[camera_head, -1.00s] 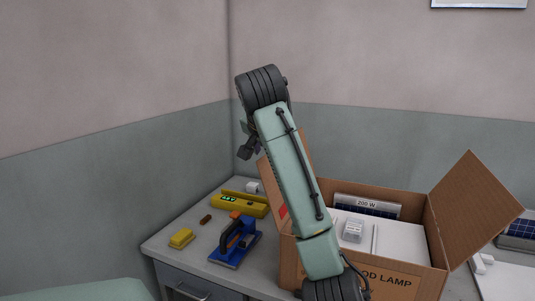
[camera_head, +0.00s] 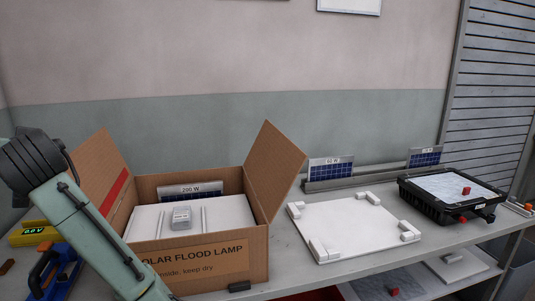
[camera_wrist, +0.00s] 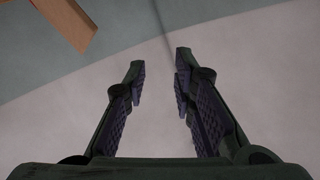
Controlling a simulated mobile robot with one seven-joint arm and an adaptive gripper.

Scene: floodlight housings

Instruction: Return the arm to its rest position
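My gripper (camera_wrist: 160,80) shows in the wrist view with its two fingers apart and nothing between them. The wall and a cardboard flap lie beyond the fingers. In the head view my green arm stands at the left edge, in front of the left side of the cardboard box. The gripper itself is not visible in the head view.
An open cardboard box (camera_head: 190,262) stands on the bench (camera_head: 290,262), holding a white housing (camera_head: 148,221) and a 200 W panel (camera_head: 192,188). A blue tool (camera_head: 55,270) and yellow meter (camera_head: 33,232) are left. A white board (camera_head: 350,226) and black case (camera_head: 455,195) are right.

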